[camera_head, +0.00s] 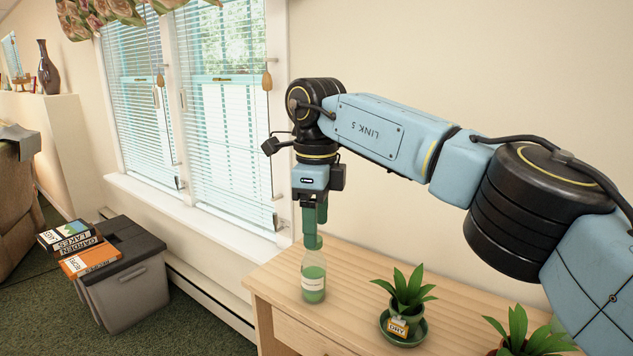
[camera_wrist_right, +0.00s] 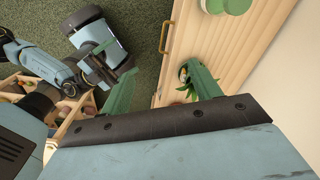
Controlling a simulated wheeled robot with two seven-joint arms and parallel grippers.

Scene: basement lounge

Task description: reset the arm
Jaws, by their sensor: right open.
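My right arm reaches in from the right in the head view. My right gripper (camera_head: 315,222) has green fingers and points down. In the right wrist view the fingers (camera_wrist_right: 160,90) stand wide apart with nothing held between them. In the head view the fingertips overlap the top of a bottle (camera_head: 314,278) with green contents and a pale label. The bottle stands upright on the wooden cabinet (camera_head: 345,262); I cannot tell whether the fingers touch it.
A potted plant (camera_head: 405,292) with a yellow tag stands on a green saucer right of the bottle. Another plant (camera_head: 528,335) is at the front right. A grey bin (camera_head: 130,290) with books (camera_head: 90,258) stands on the floor at left. Windows (camera_head: 222,100) line the wall behind.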

